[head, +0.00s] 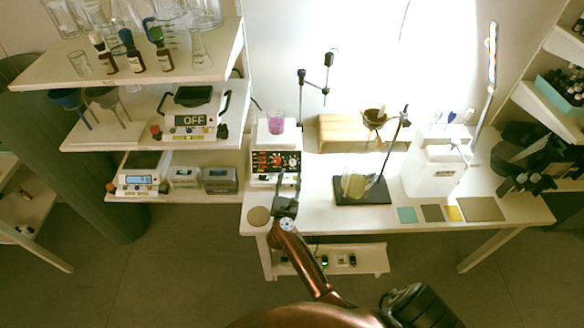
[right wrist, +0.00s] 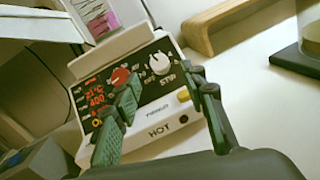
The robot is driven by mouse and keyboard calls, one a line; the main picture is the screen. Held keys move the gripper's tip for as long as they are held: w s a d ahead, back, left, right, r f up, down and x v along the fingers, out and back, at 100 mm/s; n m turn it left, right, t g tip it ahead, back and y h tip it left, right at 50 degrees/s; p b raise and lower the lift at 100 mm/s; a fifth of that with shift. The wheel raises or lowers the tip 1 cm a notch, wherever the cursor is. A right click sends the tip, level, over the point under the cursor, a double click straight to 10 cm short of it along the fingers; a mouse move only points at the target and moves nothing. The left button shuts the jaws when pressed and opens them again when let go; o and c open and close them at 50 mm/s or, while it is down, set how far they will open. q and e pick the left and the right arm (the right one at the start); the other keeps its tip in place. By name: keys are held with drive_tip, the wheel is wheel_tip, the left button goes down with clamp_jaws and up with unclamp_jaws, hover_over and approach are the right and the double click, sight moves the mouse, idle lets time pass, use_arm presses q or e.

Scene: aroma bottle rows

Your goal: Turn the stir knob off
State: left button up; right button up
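The white hotplate stirrer (head: 276,165) stands at the left end of the bench, with a beaker of pink liquid (head: 276,122) on its top. In the right wrist view its dark front panel shows a white stir knob (right wrist: 158,63), marked STIR, and a red knob (right wrist: 120,77). Red digits (right wrist: 96,96) are lit, reading about 21°C and 400. My right gripper (right wrist: 164,82) is open in front of the panel, one finger below the red knob and the other right of the stir knob. It also shows in the head view (head: 288,184). I cannot tell whether it touches the panel. My left gripper is out of view.
A flask of yellowish liquid (head: 356,184) on a dark stand base and a white jug (head: 434,172) stand to the right. A wooden block (head: 340,133) lies behind. Shelves (head: 150,132) with scales and glassware are at left.

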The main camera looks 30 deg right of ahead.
sight(293, 164)
drive_tip(key=x, duration=0.5)
drive_tip(key=shift+w+d, duration=0.2)
drive_tip(key=shift+w, duration=0.1)
drive_tip(key=shift+c, duration=0.3)
clamp_jaws()
